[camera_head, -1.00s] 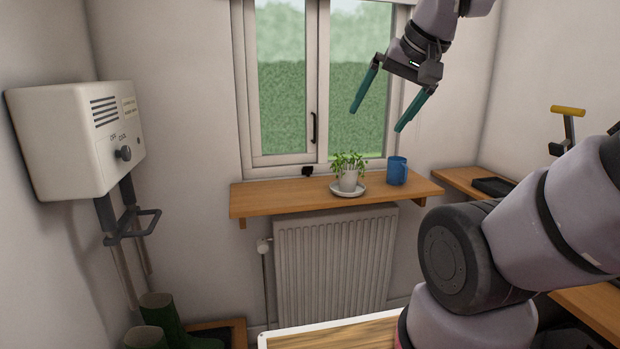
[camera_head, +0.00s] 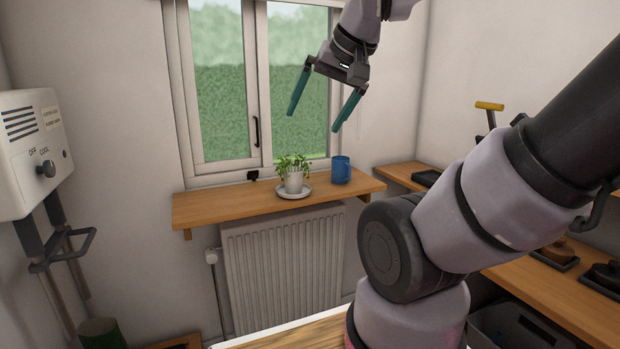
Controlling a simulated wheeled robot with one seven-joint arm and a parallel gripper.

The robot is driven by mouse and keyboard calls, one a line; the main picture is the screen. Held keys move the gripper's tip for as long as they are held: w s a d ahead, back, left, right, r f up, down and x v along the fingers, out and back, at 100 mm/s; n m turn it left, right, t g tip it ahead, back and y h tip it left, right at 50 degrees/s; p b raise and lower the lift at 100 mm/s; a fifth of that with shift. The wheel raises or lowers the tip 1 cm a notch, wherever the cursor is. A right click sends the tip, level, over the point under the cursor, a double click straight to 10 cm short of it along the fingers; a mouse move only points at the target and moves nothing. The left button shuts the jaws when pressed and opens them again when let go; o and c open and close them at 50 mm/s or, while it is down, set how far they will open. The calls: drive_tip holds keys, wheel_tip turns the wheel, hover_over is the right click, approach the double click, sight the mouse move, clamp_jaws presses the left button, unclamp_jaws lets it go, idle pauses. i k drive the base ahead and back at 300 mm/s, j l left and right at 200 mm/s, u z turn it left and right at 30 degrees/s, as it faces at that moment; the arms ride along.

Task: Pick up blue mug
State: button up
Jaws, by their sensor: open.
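The blue mug (camera_head: 341,170) stands upright on the right part of the wooden window shelf (camera_head: 230,208). Its handle shows on its right side. My gripper (camera_head: 314,122) is open and empty. Its two teal fingers point down and to the left, in front of the window and higher in the picture than the mug. The fingers are apart from the mug.
A potted plant (camera_head: 293,176) on a white saucer (camera_head: 294,193) stands just left of the mug. A radiator (camera_head: 284,265) hangs below the shelf. A wall unit (camera_head: 30,145) is at left. A wooden bench (camera_head: 545,287) with several items runs along the right.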

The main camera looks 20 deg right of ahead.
sight(341, 168)
drive_tip(key=i+z, duration=0.3)
drive_tip(key=i, duration=0.3)
drive_tip(key=i+j+z, duration=0.3)
drive_tip(key=i, duration=0.3)
